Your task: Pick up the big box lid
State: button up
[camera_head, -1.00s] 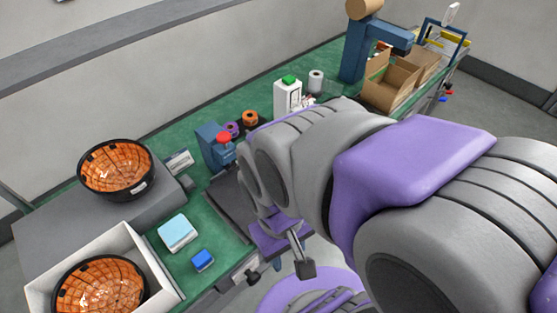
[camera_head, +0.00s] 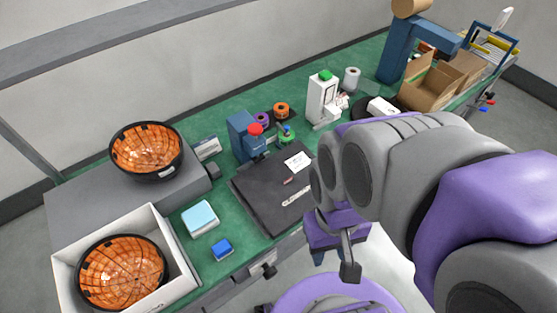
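A light blue, square, lid-like top (camera_head: 200,217) sits on a pale box on the green bench, left of the middle. It is the larger of two blue-topped boxes, and I take it as the big box lid. The smaller dark blue box (camera_head: 221,248) stands just in front of it, to the right. My gripper (camera_head: 347,262) hangs over the front edge of the bench, well to the right of both boxes and touching neither. My arm hides part of it, and the gap between its fingers does not show clearly.
A white open box (camera_head: 188,285) holds an orange-lined black bowl (camera_head: 122,272). Another such bowl (camera_head: 147,150) stands on a grey block (camera_head: 90,205). A black mat (camera_head: 262,203) with small items lies between the lid and my arm. A blue press (camera_head: 243,138) stands behind.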

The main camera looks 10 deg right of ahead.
aim_at(277, 189)
jog(key=u, duration=0.45)
jog(key=k+u, duration=0.1)
jog(key=u, duration=0.35)
jog(key=j+u, duration=0.1)
jog(key=u, duration=0.35)
jog(key=k+u, duration=0.1)
jog(key=u, duration=0.35)
jog(key=z, duration=1.8)
jog(key=i+l+u, duration=0.1)
jog(key=l, duration=0.35)
jog(key=i+l, duration=0.15)
jog(key=l, duration=0.3)
jog(key=i+l+u, duration=0.15)
jog(key=l, duration=0.3)
jog(key=i+l+u, duration=0.1)
jog(key=l, duration=0.4)
